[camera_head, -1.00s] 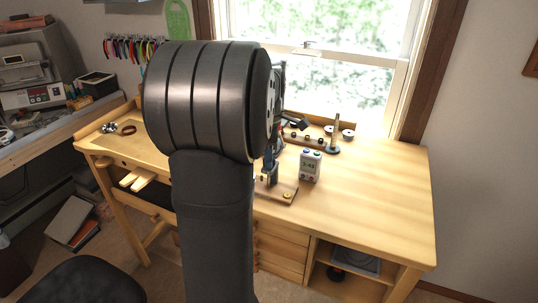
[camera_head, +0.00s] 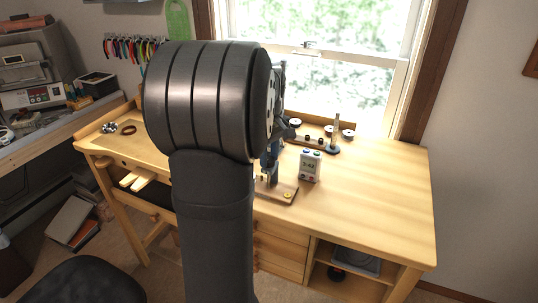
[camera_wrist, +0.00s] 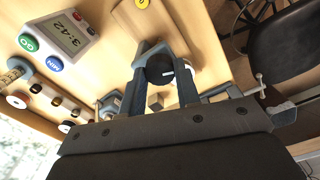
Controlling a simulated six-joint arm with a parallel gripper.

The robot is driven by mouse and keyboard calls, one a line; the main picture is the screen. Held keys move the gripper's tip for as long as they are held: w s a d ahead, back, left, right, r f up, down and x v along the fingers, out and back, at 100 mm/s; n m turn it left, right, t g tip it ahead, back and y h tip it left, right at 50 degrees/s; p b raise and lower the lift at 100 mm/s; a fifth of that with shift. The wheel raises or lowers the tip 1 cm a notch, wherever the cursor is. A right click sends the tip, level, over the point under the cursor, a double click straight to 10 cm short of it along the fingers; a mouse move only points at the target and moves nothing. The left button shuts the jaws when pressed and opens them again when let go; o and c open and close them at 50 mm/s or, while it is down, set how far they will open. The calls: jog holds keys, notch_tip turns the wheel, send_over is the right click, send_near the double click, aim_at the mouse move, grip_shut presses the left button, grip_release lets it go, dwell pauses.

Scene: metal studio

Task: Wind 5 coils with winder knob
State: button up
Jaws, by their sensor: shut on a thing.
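The winder knob (camera_wrist: 159,66) is a dark round piece with a white mark, seen in the wrist view. My gripper (camera_wrist: 162,79) has its two blue-grey fingers on either side of the knob and is shut on it. The winder's wooden base (camera_head: 283,194) lies on the workbench in the head view, just right of my arm. My arm hides most of the winder and gripper there. The wire and any coils are too small or hidden to tell.
A small white timer (camera_head: 310,166) stands right of the winder; it reads 3:42 in the wrist view (camera_wrist: 71,36). Spools and a post (camera_head: 335,135) stand at the back by the window. The workbench's right side (camera_head: 385,185) is clear.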

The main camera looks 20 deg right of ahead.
jog(key=m, duration=0.5)
jog(key=shift+m, duration=0.3)
jog(key=m, duration=1.1)
jog(key=shift+m, duration=0.4)
jog(key=m, duration=1)
jog(key=shift+m, duration=0.4)
jog(key=m, duration=1)
jog(key=shift+m, duration=0.4)
jog(key=m, duration=0.4)
jog(key=shift+m, duration=0.3)
